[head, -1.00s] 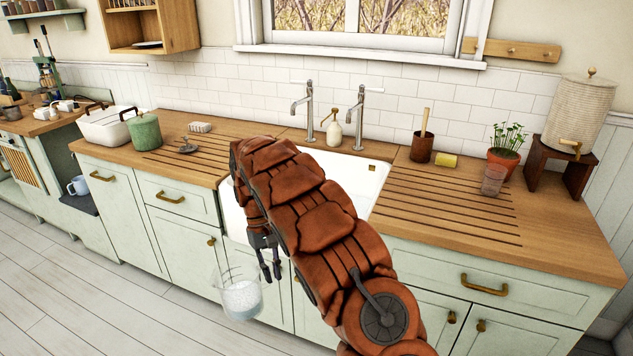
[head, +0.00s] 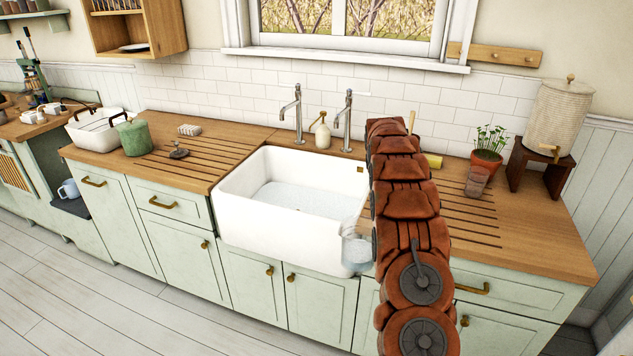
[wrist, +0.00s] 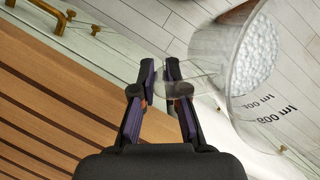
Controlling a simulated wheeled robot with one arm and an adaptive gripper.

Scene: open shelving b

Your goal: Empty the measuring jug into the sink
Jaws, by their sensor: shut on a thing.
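The clear measuring jug (head: 356,252) holds pale, whitish contents low inside it. In the head view it hangs roughly upright in front of the right front corner of the white sink (head: 275,238). In the wrist view the jug (wrist: 262,75) is large at the right, with ml markings on its side. My gripper (wrist: 167,72) is shut on the jug's clear handle. In the head view my own arm hides the gripper and part of the jug's right side. The sink basin is open and its pale floor shows.
Two taps (head: 298,112) and a soap bottle (head: 322,132) stand behind the sink. A plant pot (head: 485,162) and a glass (head: 477,182) stand on the right counter (head: 530,235). A green pot (head: 134,139) is on the left counter. The floor in front is clear.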

